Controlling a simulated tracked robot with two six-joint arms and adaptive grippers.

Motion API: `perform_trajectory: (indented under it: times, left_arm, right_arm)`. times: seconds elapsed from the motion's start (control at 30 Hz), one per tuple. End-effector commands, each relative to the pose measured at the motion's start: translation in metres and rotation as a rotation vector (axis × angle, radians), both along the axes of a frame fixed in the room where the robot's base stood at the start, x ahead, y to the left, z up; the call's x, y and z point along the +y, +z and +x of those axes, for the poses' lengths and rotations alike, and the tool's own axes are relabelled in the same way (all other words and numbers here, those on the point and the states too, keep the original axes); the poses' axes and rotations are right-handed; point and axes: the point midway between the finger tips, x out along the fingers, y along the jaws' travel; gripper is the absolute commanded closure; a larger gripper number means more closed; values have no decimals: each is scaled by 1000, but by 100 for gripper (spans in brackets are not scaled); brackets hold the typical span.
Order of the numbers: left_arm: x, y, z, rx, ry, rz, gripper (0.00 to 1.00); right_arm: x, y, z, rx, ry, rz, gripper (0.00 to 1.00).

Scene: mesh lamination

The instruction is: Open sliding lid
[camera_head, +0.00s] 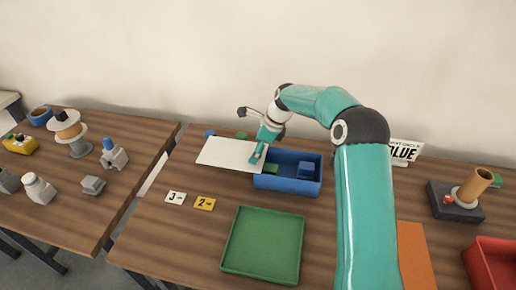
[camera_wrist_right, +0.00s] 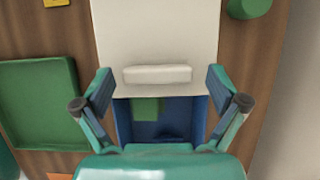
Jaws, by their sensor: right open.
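The white sliding lid (camera_head: 226,152) extends far out to the left of the blue box (camera_head: 288,184) in the head view. The box's right part is uncovered and shows a green block (camera_head: 271,168) and a blue block (camera_head: 305,170) inside. In the right wrist view the lid (camera_wrist_right: 157,30) has a raised white handle (camera_wrist_right: 157,74) near its edge. My right gripper (camera_wrist_right: 159,76) is open, with one finger on either side of the handle and a gap at each end. It is also at the lid's right end in the head view (camera_head: 258,155). My left gripper is not in view.
A green tray (camera_head: 263,273) lies in front of the box. Cards numbered 3 (camera_head: 175,197) and 2 (camera_head: 204,203) lie to its left. A red bin (camera_head: 491,262) and a dark base with a tan cylinder (camera_head: 455,205) stand at right. A second table (camera_head: 70,215) stands left, across a gap.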

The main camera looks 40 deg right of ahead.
Motion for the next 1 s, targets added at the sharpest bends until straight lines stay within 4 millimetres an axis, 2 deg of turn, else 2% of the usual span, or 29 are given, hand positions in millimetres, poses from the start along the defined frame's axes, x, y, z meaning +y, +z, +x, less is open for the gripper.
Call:
perform_trajectory:
  times: [0.27,0.43,0.8,1.0]
  left_arm:
    - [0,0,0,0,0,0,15]
    - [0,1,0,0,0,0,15]
    - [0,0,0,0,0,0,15]
    - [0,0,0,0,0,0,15]
  right_arm:
    - [0,-1,-1,4,0,3,2]
    - [-3,10,-4,2,-1,3,2]
    - [-20,74,-23,0,-2,1,2]
    - [-27,100,-32,2,-1,1,2]
